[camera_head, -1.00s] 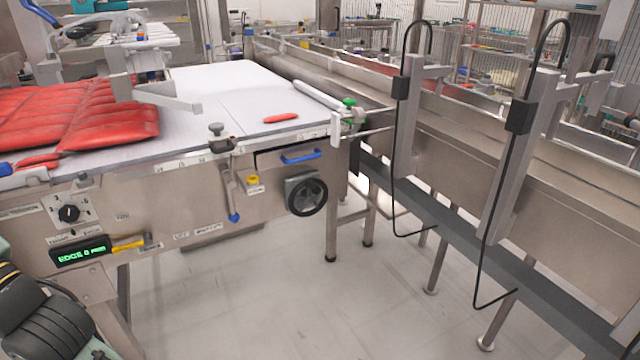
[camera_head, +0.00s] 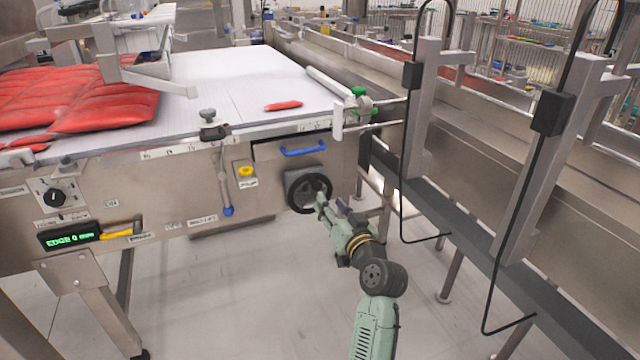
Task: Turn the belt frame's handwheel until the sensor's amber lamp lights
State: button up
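The black handwheel (camera_head: 294,195) sits on a grey box on the belt frame's (camera_head: 130,185) front side, below the blue handle. My gripper (camera_head: 330,200) is at the wheel's right side, its fingers spread apart. One finger overlaps the rim in the picture; I cannot tell whether it touches. A dark display (camera_head: 69,237) with green text, which seems to read EDGE 0, is at the frame's lower left. A small yellow part (camera_head: 246,171) sits left of the wheel. I cannot make out which part is the sensor's lamp, or any amber light.
A blue handle (camera_head: 303,149) is just above the wheel, and a blue-tipped lever (camera_head: 228,211) hangs to its left. Red packs (camera_head: 105,105) lie on the white belt (camera_head: 230,85). A steel conveyor with posts and black cables (camera_head: 406,190) stands at right. The floor in front is clear.

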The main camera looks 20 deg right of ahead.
aim_at(318, 186)
jog(key=w, duration=0.3)
jog(key=w+p, duration=0.1)
jog(key=w, duration=0.2)
jog(key=w+p, duration=0.1)
jog(key=w, duration=0.3)
jog(key=shift+a, duration=0.25)
jog(key=shift+c, duration=0.3)
grip_shut()
